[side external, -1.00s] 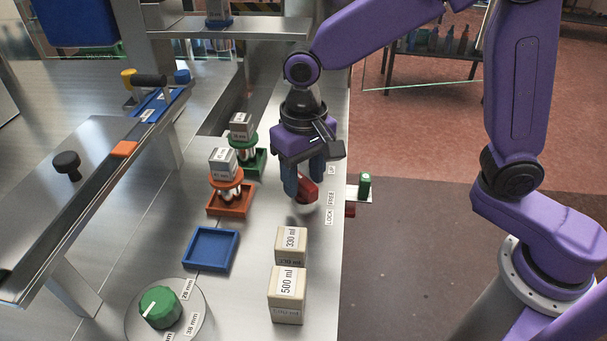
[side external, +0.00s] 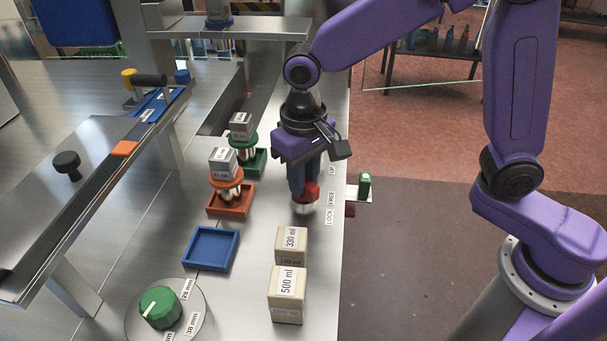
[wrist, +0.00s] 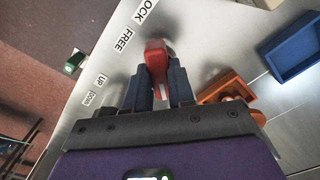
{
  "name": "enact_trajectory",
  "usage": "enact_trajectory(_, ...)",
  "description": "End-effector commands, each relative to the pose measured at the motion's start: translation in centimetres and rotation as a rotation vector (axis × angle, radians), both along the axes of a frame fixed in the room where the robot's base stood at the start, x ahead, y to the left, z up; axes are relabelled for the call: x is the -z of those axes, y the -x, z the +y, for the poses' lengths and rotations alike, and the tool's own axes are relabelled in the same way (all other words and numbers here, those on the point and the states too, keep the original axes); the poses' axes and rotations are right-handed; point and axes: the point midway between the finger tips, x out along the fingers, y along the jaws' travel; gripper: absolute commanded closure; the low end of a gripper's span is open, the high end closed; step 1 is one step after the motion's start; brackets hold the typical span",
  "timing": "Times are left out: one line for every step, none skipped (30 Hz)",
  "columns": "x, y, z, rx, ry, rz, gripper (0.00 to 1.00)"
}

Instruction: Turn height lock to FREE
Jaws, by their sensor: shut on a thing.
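The height lock is a red handle (side external: 311,193) on a pale round base (side external: 304,209), on the steel bench near its right edge. My gripper (side external: 304,190) points down and is shut on the red handle. In the wrist view the red handle (wrist: 156,60) sits between my two blue fingers (wrist: 160,88). The FREE label (side external: 331,198) and the LOCK label (side external: 329,216) lie on the bench to the right of the handle. FREE also shows in the wrist view (wrist: 124,40). I cannot tell exactly which label the handle points at.
An orange tray (side external: 229,209) and a green tray (side external: 261,163) with topped carriers stand left of my gripper. A blue tray (side external: 211,263) is empty. Two beige blocks, 330 ml (side external: 291,258) and 500 ml (side external: 287,310), stand in front. A green block (side external: 365,185) is at the right edge.

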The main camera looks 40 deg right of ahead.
Motion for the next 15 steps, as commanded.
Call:
enact_trajectory(-0.05,-0.03,-0.05,-0.029,0.000,0.000,1.00)
enact_trajectory(-0.05,-0.02,-0.05,-0.050,0.000,0.000,1.00)
enact_trajectory(-0.06,-0.02,-0.04,-0.081,0.000,0.000,1.00)
enact_trajectory(-0.06,-0.02,-0.04,-0.106,0.000,0.000,1.00)
enact_trajectory(-0.06,-0.01,-0.03,-0.132,0.000,0.000,1.00)
enact_trajectory(-0.06,-0.01,-0.03,-0.168,0.000,0.000,1.00)
enact_trajectory(-0.07,-0.01,-0.03,-0.196,0.000,0.000,1.00)
enact_trajectory(-0.07,-0.02,-0.02,-0.224,0.000,0.000,1.00)
enact_trajectory(-0.07,-0.02,-0.03,-0.262,0.000,0.000,1.00)
enact_trajectory(-0.08,-0.02,-0.02,-0.291,0.000,0.000,1.00)
enact_trajectory(-0.08,-0.02,-0.02,-0.319,0.000,0.000,1.00)
enact_trajectory(-0.08,-0.02,-0.02,-0.357,0.000,0.000,1.00)
enact_trajectory(-0.08,-0.02,-0.02,-0.385,0.000,0.000,1.00)
enact_trajectory(-0.09,-0.02,-0.02,-0.414,0.000,0.000,1.00)
enact_trajectory(-0.09,-0.02,-0.02,-0.452,0.000,0.000,1.00)
